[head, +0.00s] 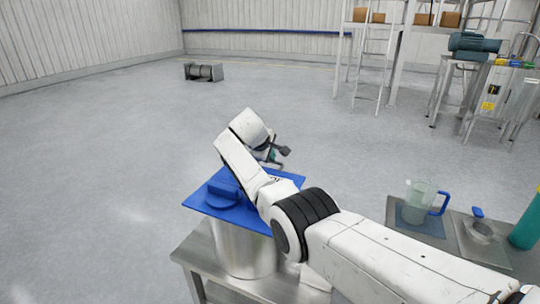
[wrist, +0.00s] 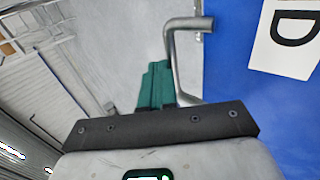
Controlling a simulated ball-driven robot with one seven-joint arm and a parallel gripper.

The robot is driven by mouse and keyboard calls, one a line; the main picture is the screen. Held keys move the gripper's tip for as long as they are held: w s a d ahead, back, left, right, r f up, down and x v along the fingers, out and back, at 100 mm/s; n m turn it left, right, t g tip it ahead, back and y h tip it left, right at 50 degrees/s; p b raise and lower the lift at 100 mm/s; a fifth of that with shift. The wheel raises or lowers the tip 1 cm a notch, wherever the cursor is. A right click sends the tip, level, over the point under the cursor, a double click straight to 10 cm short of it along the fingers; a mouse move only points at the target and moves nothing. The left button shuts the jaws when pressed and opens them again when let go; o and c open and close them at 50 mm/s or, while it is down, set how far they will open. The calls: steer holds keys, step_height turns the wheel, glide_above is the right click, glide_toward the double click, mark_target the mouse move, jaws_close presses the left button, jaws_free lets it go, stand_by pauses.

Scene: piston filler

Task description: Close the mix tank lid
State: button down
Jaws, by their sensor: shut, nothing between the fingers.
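The mix tank (head: 243,252) is a steel cylinder standing on a metal bench. Its blue lid (head: 208,203) lies over the top and looks about flat; my arm hides part of it, so I cannot tell whether it is fully seated. In the wrist view the blue lid (wrist: 235,75) fills the right side, with a white lettered label and a bent grey metal handle (wrist: 185,25) at its edge. My gripper (head: 272,158) is above the lid's far edge. Its green fingers (wrist: 156,82) are shut and empty, close beside the handle; I cannot tell whether they touch it.
A jug with a blue handle (head: 421,203), a small metal pan (head: 481,232) and a green cylinder (head: 527,225) stand on the bench at right. A motor unit (head: 474,45) and shelving are at the back right. Open floor lies beyond the tank.

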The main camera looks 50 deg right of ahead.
step_height(320, 180, up, 14)
steer(key=a+p, duration=0.1)
steer(key=a, duration=0.1)
steer(key=shift+s+a+f, duration=0.2)
steer(key=shift+s+a, duration=0.2)
steer(key=shift+s, duration=0.05)
steer(key=shift+a, duration=0.1)
